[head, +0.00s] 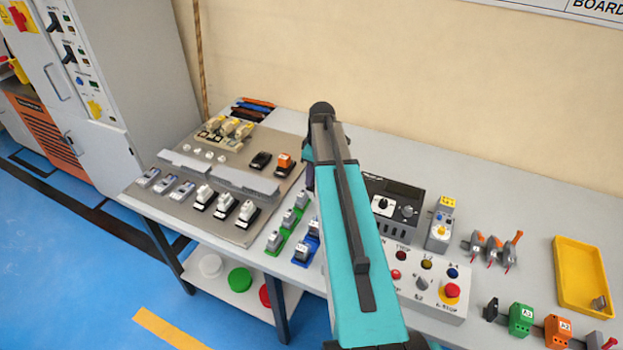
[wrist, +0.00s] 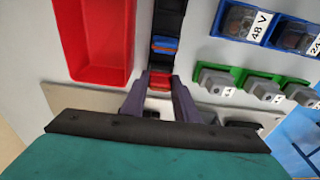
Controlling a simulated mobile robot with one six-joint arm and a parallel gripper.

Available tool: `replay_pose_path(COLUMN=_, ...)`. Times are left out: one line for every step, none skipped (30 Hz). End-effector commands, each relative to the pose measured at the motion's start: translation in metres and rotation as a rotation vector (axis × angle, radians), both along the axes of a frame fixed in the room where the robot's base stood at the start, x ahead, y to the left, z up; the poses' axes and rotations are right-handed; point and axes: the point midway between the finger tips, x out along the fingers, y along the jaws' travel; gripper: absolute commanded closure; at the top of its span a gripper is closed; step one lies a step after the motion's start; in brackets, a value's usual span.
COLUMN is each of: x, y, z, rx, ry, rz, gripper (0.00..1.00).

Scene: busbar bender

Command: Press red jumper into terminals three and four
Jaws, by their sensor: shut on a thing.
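In the wrist view my gripper (wrist: 159,88) has its two purple fingers closed around a small red piece, the red jumper (wrist: 160,79). The jumper is at the near end of a dark strip (wrist: 167,18), and a blue piece (wrist: 165,45) sits further along that strip. I cannot tell whether the jumper touches the strip or is held above it. Terminals three and four cannot be made out by number. In the head view my teal arm hides the fingers, the jumper and the strip.
A red bin (wrist: 96,40) lies left of the fingers. In the head view, a control box with an emergency stop (head: 450,294) and a yellow tray (head: 565,292) stand right of my arm.

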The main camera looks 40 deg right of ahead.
Motion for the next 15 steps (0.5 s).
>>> replay_pose_path(x=0.0, y=0.0, z=0.004, rx=-0.001, ry=-0.002, rz=0.0, gripper=0.94)
replay_pose_path(x=0.0, y=0.0, z=0.007, rx=-0.001, ry=-0.002, rz=0.0, gripper=0.94)
replay_pose_path(x=0.0, y=0.0, z=0.011, rx=-0.001, ry=-0.002, rz=0.0, gripper=0.94)
replay_pose_path(x=0.0, y=0.0, z=0.015, rx=-0.001, ry=-0.002, rz=0.0, gripper=0.94)
replay_pose_path(x=0.001, y=0.0, z=0.018, rx=-0.001, ry=-0.002, rz=0.0, gripper=0.94)
replay_pose_path(x=0.001, y=0.0, z=0.023, rx=-0.001, ry=-0.002, rz=0.0, gripper=0.94)
replay_pose_path(x=0.001, y=0.0, z=0.027, rx=-0.001, ry=-0.002, rz=0.0, gripper=0.94)
replay_pose_path(x=0.001, y=0.0, z=0.031, rx=-0.001, ry=-0.002, rz=0.0, gripper=0.94)
replay_pose_path(x=0.001, y=0.0, z=0.036, rx=-0.001, ry=-0.002, rz=0.0, gripper=0.94)
replay_pose_path(x=0.001, y=0.0, z=0.04, rx=-0.001, ry=-0.002, rz=0.001, gripper=0.94)
replay_pose_path(x=0.001, y=0.0, z=0.044, rx=-0.001, ry=-0.002, rz=0.001, gripper=0.94)
replay_pose_path(x=0.001, y=-0.001, z=0.049, rx=-0.001, ry=-0.002, rz=0.001, gripper=0.94)
replay_pose_path(x=0.001, y=-0.001, z=0.052, rx=-0.001, ry=-0.002, rz=0.001, gripper=0.94)
replay_pose_path(x=0.001, y=0.0, z=0.056, rx=-0.001, ry=-0.002, rz=0.001, gripper=0.94)
replay_pose_path(x=0.001, y=0.0, z=0.061, rx=-0.001, ry=-0.002, rz=0.001, gripper=0.94)
